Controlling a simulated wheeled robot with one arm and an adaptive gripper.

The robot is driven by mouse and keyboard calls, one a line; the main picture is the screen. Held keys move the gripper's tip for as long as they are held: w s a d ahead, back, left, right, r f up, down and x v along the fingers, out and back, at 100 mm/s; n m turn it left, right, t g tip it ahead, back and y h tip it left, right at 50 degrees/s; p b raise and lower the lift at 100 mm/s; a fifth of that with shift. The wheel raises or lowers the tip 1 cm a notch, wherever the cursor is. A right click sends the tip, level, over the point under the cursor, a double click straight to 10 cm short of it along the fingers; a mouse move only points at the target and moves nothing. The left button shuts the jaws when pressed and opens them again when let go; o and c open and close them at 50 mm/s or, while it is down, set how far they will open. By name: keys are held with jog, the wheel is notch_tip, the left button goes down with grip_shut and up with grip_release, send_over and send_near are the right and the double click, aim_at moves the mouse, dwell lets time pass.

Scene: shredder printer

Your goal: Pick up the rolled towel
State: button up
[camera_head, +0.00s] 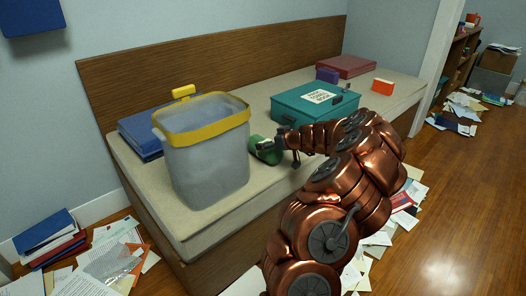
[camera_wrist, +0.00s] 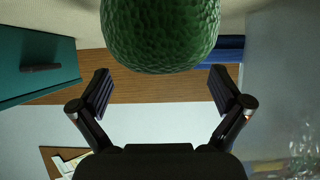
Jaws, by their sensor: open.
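The rolled towel (camera_head: 266,150) is a green roll lying on the bench, between the grey bin and the teal box. In the wrist view the green towel (camera_wrist: 160,32) fills the top middle, just beyond the fingertips. My gripper (camera_wrist: 161,90) is open, with its two dark fingers spread wide and nothing between them. In the head view my gripper (camera_head: 278,147) is right beside the towel, on its right side; my copper arm hides part of the bench there. I cannot tell from these views whether the fingers touch the towel.
A grey bin with a yellow rim (camera_head: 205,150) stands on the bench (camera_head: 215,216) left of the towel. A teal box (camera_head: 314,100) is behind my arm. A blue binder (camera_head: 140,134) lies behind the bin. An orange box (camera_head: 383,86) sits farther right. Papers litter the floor.

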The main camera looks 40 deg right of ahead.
aim_at(264, 141)
jog(key=shift+x, duration=1.2)
jog(key=shift+w+a+f, duration=0.1)
jog(key=shift+w+f, duration=0.05)
jog(key=shift+w, duration=0.1)
jog(key=shift+c, duration=0.4)
jog(key=c, duration=1.1)
